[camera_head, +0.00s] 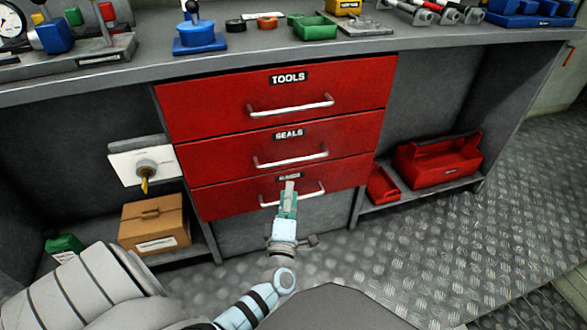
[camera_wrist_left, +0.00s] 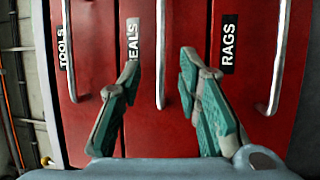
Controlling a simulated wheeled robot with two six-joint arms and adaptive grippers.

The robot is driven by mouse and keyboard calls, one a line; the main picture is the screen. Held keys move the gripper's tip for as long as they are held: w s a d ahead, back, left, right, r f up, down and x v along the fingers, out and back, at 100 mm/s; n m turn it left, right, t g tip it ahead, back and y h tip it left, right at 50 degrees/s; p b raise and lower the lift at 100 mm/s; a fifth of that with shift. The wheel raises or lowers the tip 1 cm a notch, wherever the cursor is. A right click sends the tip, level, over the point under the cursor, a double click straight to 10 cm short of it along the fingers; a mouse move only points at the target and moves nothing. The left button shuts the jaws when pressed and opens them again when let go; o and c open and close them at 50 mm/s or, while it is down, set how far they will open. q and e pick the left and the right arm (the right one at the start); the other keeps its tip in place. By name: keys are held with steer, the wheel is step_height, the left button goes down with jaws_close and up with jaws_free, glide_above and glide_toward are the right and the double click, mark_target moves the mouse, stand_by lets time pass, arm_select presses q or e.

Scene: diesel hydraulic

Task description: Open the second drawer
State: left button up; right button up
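The second drawer (camera_head: 225,160), labelled SEALS, is the middle of three red drawers and looks shut. Its light bar handle (camera_head: 290,161) runs across its front. In the left wrist view, which is turned sideways, the same handle (camera_wrist_left: 160,45) stands upright between the finger lines. My left gripper (camera_head: 289,188) is in front of the drawer stack, its tips just below the SEALS handle in the head view. It is open and empty, with the two teal-padded fingers (camera_wrist_left: 160,62) apart on either side of the handle in the picture. Contact is not visible. My right gripper is not in view.
The TOOLS drawer (camera_head: 210,105) is above and the lower RAGS drawer (camera_head: 225,201) is below, partly hidden by my gripper. Both look shut. A cardboard box (camera_head: 155,225) sits left and a red toolbox (camera_head: 440,160) right. The workbench top (camera_head: 250,52) overhangs the drawers.

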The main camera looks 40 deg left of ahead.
mark_target(293, 161)
arm_select(q)
steer(key=b+x, duration=0.1)
steer(key=x, duration=0.4)
steer(key=b+x, duration=0.2)
steer(key=x, duration=0.4)
steer(key=shift+w+f, duration=0.15)
steer(key=shift+w, duration=0.1)
steer(key=shift+w+a, duration=0.15)
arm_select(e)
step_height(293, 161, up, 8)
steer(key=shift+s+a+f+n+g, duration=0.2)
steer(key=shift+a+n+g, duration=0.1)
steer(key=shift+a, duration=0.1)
arm_select(q)
steer(key=shift+c, duration=0.5)
jaws_close()
